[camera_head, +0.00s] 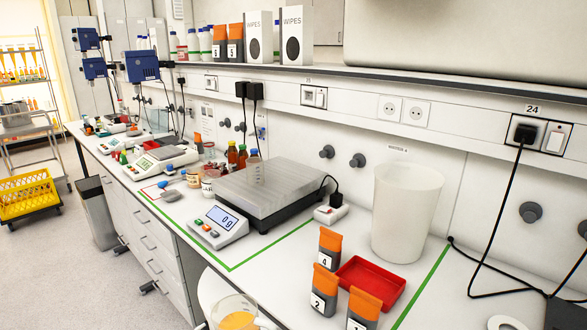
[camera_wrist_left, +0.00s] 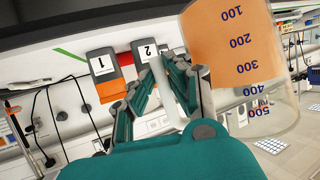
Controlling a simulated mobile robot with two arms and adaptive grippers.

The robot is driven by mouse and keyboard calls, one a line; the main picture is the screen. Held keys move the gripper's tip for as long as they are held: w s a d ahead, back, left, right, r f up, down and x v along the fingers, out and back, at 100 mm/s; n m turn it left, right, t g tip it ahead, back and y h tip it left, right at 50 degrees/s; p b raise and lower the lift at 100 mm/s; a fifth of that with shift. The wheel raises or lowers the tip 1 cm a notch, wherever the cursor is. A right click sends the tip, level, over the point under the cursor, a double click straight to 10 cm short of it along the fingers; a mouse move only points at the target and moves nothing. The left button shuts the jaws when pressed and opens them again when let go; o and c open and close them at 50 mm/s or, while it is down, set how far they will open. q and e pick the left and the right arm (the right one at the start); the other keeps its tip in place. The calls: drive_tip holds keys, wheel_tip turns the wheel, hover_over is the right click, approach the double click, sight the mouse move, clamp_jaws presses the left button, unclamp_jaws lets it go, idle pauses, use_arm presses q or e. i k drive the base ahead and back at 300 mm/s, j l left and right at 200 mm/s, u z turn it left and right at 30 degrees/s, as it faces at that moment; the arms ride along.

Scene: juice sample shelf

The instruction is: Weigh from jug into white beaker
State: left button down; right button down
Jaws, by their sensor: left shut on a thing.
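A clear jug (camera_head: 238,319) with orange juice shows at the bottom edge of the head view, partly cut off. In the left wrist view the same jug (camera_wrist_left: 242,60) has blue volume marks. My left gripper (camera_wrist_left: 172,84) is shut on the jug's pale handle. The large white beaker (camera_head: 405,215) stands upright on the bench, right of the scale. The scale's wide plate (camera_head: 262,185) is empty, and its display (camera_head: 221,217) reads 0 g. My right gripper is in neither view.
Several orange-topped grey packs (camera_head: 325,290) and a red tray (camera_head: 370,280) stand in front of the beaker. Small bottles (camera_head: 242,156) stand behind the scale. A black cable (camera_head: 497,225) hangs at the right. Green tape (camera_head: 272,246) marks the bench around the scale.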

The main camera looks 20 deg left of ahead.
sight(255, 171)
drive_tip(key=j+z, duration=0.3)
drive_tip(key=z, duration=0.15)
drive_tip(key=j+z, duration=0.25)
drive_tip(key=z, duration=0.15)
drive_tip(key=j+z, duration=0.3)
drive_tip(key=z, duration=0.15)
drive_tip(key=k+j+z, duration=0.15)
drive_tip(key=j+z, duration=0.25)
drive_tip(key=k+j+z, duration=0.15)
drive_tip(key=z, duration=0.3)
drive_tip(key=k+j+z, duration=0.25)
drive_tip(key=z, duration=0.15)
drive_tip(key=k+j+z, duration=0.2)
drive_tip(key=z, duration=0.25)
drive_tip(key=k+j+z, duration=0.2)
drive_tip(key=k+z, duration=0.2)
drive_tip(key=k, duration=0.15)
drive_tip(key=k+z, duration=0.4)
drive_tip(key=k, duration=0.2)
drive_tip(key=k+j+u, duration=0.1)
drive_tip(key=k+u, duration=0.15)
drive_tip(key=k, duration=0.25)
drive_tip(key=k+j+u, duration=0.2)
drive_tip(key=k, duration=0.3)
